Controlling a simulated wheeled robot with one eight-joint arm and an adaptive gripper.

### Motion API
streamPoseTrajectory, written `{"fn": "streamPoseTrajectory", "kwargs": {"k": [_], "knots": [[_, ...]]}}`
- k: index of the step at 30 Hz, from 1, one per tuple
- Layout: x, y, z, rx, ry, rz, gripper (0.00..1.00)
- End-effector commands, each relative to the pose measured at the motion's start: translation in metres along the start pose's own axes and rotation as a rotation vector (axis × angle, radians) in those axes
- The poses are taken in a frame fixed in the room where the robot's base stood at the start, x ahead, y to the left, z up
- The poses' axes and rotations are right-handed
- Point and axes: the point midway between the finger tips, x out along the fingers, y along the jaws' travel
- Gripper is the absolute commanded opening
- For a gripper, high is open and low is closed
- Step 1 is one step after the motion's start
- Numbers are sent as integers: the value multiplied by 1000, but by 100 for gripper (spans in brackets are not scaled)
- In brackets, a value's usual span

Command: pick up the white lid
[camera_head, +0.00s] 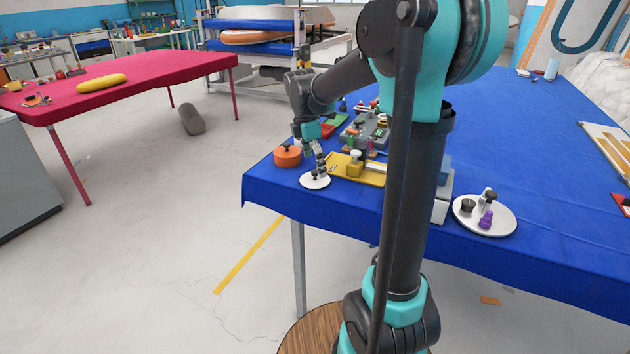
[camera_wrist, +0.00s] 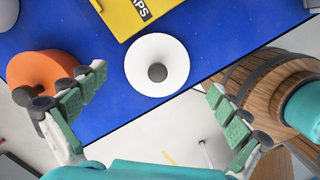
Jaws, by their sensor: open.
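The white lid (camera_head: 309,183) is a flat round disc lying near the left corner of the blue table. In the wrist view the white lid (camera_wrist: 173,83) shows whole, with a dark round knob at its centre. My gripper (camera_head: 315,168) is above the lid, pointing down. In the wrist view my gripper (camera_wrist: 157,82) has its two fingers spread wide, one to each side of the lid. Nothing is between the fingers at their tips. The height of the fingertips over the knob is hard to tell.
An orange round container (camera_head: 288,158) stands close on the left of the lid; it also shows in the wrist view (camera_wrist: 38,72). A yellow lettered tray (camera_head: 373,177) lies close on the right. A white plate (camera_head: 468,222) with small items is farther right. The table edge is near the lid.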

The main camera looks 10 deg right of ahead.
Motion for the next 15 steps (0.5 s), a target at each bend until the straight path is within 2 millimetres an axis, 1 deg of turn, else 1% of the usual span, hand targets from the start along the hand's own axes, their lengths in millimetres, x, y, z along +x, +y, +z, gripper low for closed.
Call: {"fn": "streamPoseTrajectory", "kwargs": {"k": [1, 3, 6, 9, 15], "knots": [[8, 2, -2, 0, 0, 0, 100], [18, 3, -3, 0, 0, 0, 100], [29, 3, -3, 1, 0, 0, 100], [34, 2, -3, 0, 0, 0, 100], [34, 2, -3, 0, 0, 0, 100]]}}
